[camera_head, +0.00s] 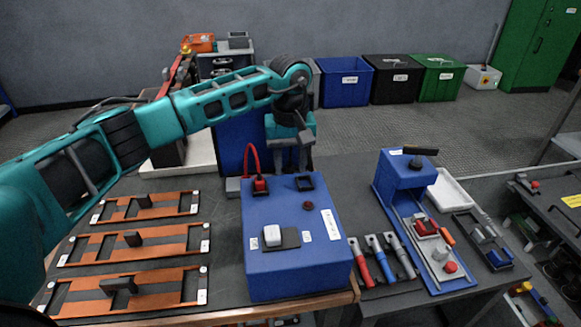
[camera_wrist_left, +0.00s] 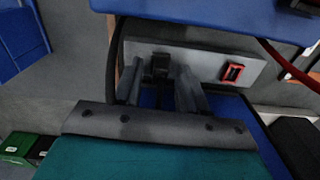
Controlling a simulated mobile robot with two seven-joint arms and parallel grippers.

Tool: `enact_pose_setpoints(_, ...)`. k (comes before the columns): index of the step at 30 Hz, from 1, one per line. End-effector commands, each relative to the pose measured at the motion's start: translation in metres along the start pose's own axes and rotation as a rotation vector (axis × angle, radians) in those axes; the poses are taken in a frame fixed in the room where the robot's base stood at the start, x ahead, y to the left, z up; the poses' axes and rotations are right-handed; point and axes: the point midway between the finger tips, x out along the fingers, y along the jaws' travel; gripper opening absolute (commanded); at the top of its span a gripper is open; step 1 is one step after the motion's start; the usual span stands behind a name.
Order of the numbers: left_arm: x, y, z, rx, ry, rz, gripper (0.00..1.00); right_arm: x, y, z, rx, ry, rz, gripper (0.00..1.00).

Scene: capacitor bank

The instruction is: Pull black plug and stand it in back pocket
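The black plug (camera_wrist_left: 160,66) sits against a grey panel (camera_wrist_left: 205,62) in the left wrist view; a black cord (camera_wrist_left: 112,60) hangs at left. My left gripper (camera_wrist_left: 160,80) is open, with one finger on each side of the plug and gaps visible. In the head view my left gripper (camera_head: 290,158) is behind the blue box (camera_head: 298,268), and the black plug is hidden there. A black square pocket (camera_head: 304,183) is at the back of the box top. A red plug (camera_head: 260,184) with a red cord stands beside it. My right gripper is not in view.
A red-rimmed socket (camera_wrist_left: 232,72) is beside the black plug. The box top carries a white block (camera_head: 272,233) and a red button (camera_head: 308,205). Orange frames (camera_head: 135,243) lie at left; screwdriver-like tools (camera_head: 380,258) and a blue fixture (camera_head: 403,180) stand at right.

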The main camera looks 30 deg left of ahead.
Motion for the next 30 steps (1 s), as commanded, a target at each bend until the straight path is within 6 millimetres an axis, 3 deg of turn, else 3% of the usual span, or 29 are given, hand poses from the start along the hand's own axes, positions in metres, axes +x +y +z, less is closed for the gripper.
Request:
enact_pose_setpoints(2,0.0002,-0.0001,0.0,0.0,0.0,0.0,0.34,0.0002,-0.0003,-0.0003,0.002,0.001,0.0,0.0)
enact_pose_setpoints(12,0.0004,-0.0001,0.0001,0.0,0.0,-0.001,0.01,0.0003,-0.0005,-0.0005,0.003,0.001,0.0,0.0)
enact_pose_setpoints(30,-0.0036,-0.0001,0.0001,0.0,0.0,0.0,0.0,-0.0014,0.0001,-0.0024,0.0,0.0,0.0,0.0)
